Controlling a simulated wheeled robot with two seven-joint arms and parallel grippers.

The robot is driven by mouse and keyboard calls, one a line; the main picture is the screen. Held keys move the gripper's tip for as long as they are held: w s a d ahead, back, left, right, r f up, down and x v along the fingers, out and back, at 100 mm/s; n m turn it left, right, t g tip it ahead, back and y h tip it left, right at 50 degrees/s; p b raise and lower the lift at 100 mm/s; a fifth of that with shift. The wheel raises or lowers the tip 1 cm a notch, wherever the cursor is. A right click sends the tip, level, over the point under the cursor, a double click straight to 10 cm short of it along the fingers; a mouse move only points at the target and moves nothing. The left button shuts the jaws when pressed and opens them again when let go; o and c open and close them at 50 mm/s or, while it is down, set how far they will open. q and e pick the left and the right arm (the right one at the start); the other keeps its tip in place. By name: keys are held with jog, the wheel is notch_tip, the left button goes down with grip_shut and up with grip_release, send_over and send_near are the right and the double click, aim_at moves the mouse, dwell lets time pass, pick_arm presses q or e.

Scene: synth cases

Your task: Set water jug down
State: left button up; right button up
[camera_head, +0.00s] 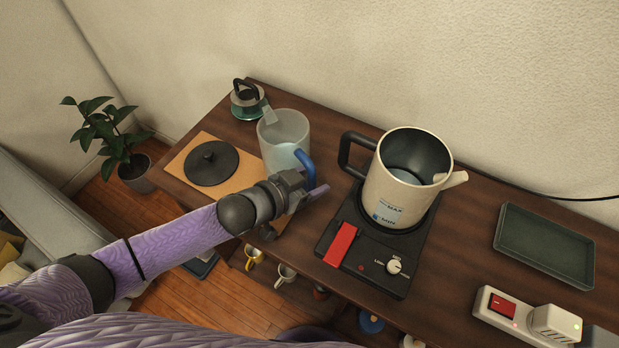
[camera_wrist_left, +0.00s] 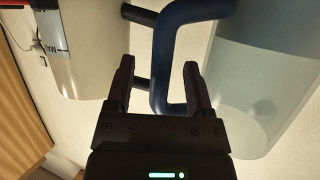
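The water jug (camera_head: 283,132) is clear and frosted, with a blue handle (camera_head: 304,164), and holds some water. It looks upright at the right end of the wooden board; its base is partly hidden behind my gripper. My left gripper (camera_head: 308,186) is at the handle, on the near side of the jug. In the left wrist view the open fingers (camera_wrist_left: 161,85) stand on either side of the blue handle (camera_wrist_left: 160,65), with a gap visible on the left. The jug wall (camera_wrist_left: 250,90) shows at right there. My right gripper is not in view.
A cream kettle (camera_head: 395,190) stands open on a black base (camera_head: 372,255) right of the jug. A small glass pot (camera_head: 246,100) is behind. A green tray (camera_head: 545,245) and power strip (camera_head: 515,312) are at right.

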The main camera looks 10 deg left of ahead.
pick_arm(q)
jog(key=s+a+r+n+g+y+p, duration=0.1)
jog(key=s+a+r+n+g+y, duration=0.15)
jog(key=s, duration=0.45)
jog(key=s+a+r+n+g+y+p, duration=0.1)
jog(key=s+a+n+g+y, duration=0.15)
jog(key=s, duration=0.45)
jog(key=s+a+r+n+g+y+p, duration=0.1)
jog(key=s+a+g+y, duration=0.2)
jog(key=s, duration=0.4)
notch_tip(320, 180, down, 22)
jog(key=s+b, duration=0.3)
jog(key=s+a+f+g+b, duration=0.2)
jog(key=s+a+f, duration=0.1)
jog(key=s+f, duration=0.9)
jog(key=shift+s+a+f+y, duration=0.15)
jog(key=shift+s+a+y, duration=0.15)
jog(key=shift+s+y, duration=0.15)
